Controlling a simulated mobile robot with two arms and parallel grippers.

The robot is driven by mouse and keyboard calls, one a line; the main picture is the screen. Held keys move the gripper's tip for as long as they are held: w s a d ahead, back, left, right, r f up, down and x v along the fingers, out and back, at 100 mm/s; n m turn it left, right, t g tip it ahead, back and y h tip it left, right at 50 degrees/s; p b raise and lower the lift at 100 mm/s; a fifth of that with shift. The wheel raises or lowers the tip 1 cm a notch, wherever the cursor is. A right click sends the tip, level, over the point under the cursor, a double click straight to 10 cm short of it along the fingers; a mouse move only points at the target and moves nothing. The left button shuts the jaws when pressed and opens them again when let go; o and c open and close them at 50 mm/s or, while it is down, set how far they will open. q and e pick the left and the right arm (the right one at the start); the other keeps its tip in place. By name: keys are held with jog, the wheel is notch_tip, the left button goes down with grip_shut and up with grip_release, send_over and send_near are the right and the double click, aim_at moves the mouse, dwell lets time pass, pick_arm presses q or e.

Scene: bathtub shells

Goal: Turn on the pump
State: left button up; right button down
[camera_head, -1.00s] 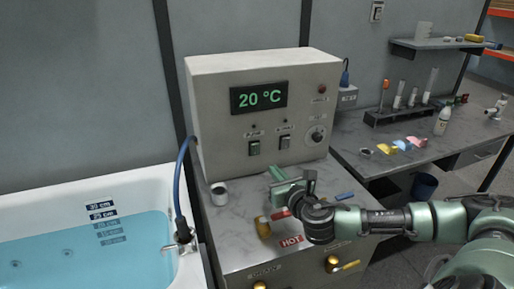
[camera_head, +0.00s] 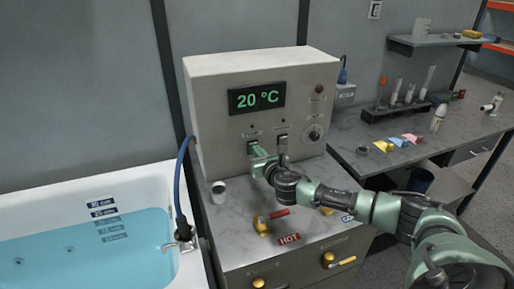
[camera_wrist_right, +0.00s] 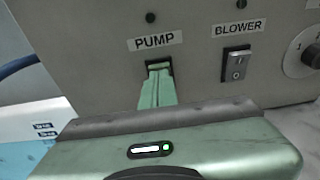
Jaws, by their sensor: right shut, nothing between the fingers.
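The beige control box (camera_head: 215,85) stands on the counter with a green 20 °C display (camera_head: 257,97). The pump switch (camera_wrist_right: 160,66) sits under the PUMP label (camera_wrist_right: 155,40) in the right wrist view and is mostly covered by my fingers. My right gripper (camera_wrist_right: 158,75) is shut and empty, its fingertips at the pump switch. I cannot tell whether they press it. In the head view my right gripper (camera_head: 256,152) reaches the left switch of the box. The blower switch (camera_wrist_right: 236,65) is to the right. My left gripper is not in view.
The blower label (camera_wrist_right: 237,29) and a dial (camera_head: 313,133) are right of the pump. A water-filled bathtub (camera_head: 150,187) is at left, with a blue hose (camera_head: 179,185).

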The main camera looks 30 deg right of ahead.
jog(key=shift+w, duration=0.4)
jog(key=shift+d+r, duration=0.1)
